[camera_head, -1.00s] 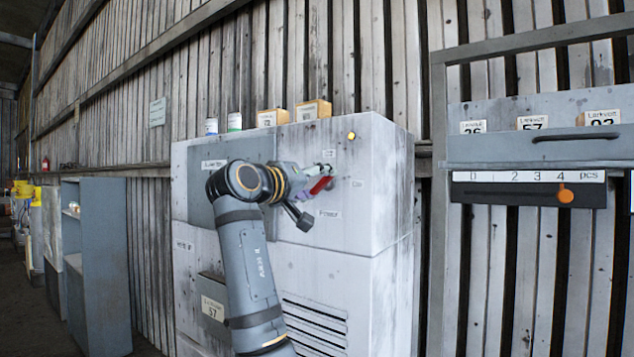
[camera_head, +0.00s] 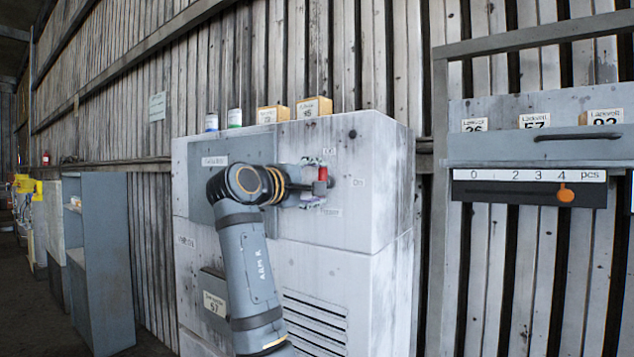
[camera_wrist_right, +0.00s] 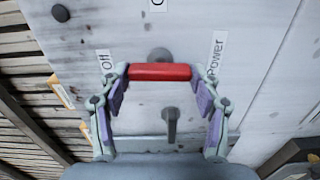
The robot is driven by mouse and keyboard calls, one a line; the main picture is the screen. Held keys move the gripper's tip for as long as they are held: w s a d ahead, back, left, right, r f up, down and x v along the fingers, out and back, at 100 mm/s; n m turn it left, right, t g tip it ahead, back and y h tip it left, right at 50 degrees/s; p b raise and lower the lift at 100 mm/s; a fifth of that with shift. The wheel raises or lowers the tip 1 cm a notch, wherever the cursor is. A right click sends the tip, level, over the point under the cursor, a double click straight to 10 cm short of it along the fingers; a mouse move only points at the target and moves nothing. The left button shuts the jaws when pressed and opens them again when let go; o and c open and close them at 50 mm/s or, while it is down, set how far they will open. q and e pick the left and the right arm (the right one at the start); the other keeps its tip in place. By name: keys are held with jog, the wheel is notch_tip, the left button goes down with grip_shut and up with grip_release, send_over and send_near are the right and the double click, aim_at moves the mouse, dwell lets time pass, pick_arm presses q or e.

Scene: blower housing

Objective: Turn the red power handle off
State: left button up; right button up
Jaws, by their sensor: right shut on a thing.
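The red power handle (camera_head: 322,174) is on the upper front of the white housing cabinet (camera_head: 365,235). It stands about upright in the head view. In the right wrist view the red handle (camera_wrist_right: 160,72) lies level between the two fingertips, its left end toward the "Off" label (camera_wrist_right: 105,62) and its right end toward the "Power" label (camera_wrist_right: 215,55). My right gripper (camera_wrist_right: 161,76) is shut on the handle, one finger at each end. In the head view my right gripper (camera_head: 317,185) partly covers the handle's lower part. My left gripper is not in view.
A round lamp (camera_head: 352,133) above the handle looks dark. An "On" label (camera_head: 357,182) is right of the handle. Small boxes (camera_head: 313,107) and cans stand on the cabinet top. A grey shelf unit (camera_head: 100,255) is at left, a parts rack (camera_head: 545,140) at right.

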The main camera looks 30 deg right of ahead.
jog(key=shift+n, duration=0.5)
jog(key=o, duration=1.2)
jog(key=shift+w, duration=0.1)
jog(key=shift+c, duration=0.2)
jog(key=v, duration=0.7)
jog(key=shift+a, duration=0.25)
jog(key=shift+d, duration=0.1)
